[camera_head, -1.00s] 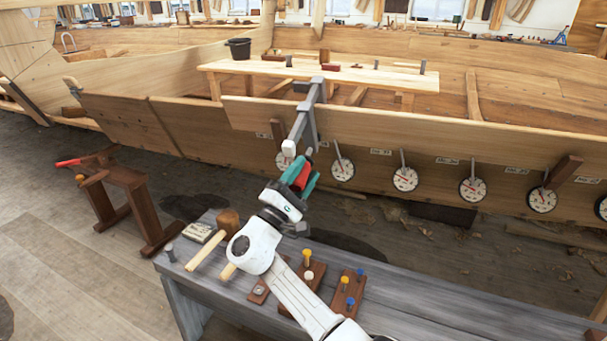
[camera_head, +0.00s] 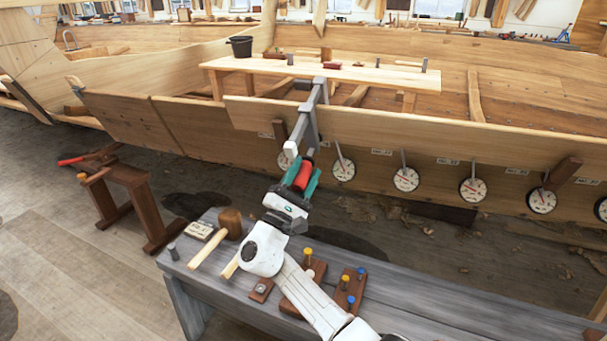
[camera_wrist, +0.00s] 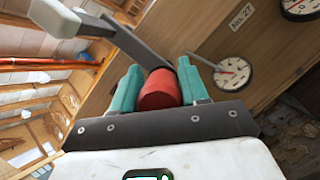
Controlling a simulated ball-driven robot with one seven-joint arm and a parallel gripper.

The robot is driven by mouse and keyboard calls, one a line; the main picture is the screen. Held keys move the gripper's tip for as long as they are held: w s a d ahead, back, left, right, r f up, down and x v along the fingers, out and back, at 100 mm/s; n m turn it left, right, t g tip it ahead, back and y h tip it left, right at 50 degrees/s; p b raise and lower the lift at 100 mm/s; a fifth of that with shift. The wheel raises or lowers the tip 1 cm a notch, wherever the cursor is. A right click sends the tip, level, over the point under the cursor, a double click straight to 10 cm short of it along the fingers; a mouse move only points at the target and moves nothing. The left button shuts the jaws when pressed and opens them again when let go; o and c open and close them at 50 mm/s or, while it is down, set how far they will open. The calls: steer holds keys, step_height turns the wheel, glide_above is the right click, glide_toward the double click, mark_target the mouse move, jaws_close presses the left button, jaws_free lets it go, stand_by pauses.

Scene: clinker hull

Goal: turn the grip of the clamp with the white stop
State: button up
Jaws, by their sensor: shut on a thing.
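The clamp (camera_head: 312,111) is a grey metal bar clamp hooked over the top edge of the hull plank. Its white stop (camera_head: 290,148) is at the near end of its bar, and it also shows in the wrist view (camera_wrist: 54,17). Its red grip (camera_head: 304,174) hangs below the bar and fills the space between my green fingers in the wrist view (camera_wrist: 160,90). My gripper (camera_head: 305,177) is shut on the red grip, one finger on each side. The grip's far end is hidden in the wrist view.
Round dials (camera_head: 405,179) with pointers run along the lower plank. A grey bench (camera_head: 235,289) below my arm holds a mallet (camera_head: 230,223) and wooden blocks with coloured pegs (camera_head: 346,281). A wooden trestle (camera_head: 135,196) with a red-handled tool stands at left.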

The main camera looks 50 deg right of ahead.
steer(key=o, duration=1)
steer(key=b+v, duration=0.1)
steer(key=v, duration=0.9)
steer(key=shift+a+f, duration=0.25)
steer(key=shift+f, duration=0.05)
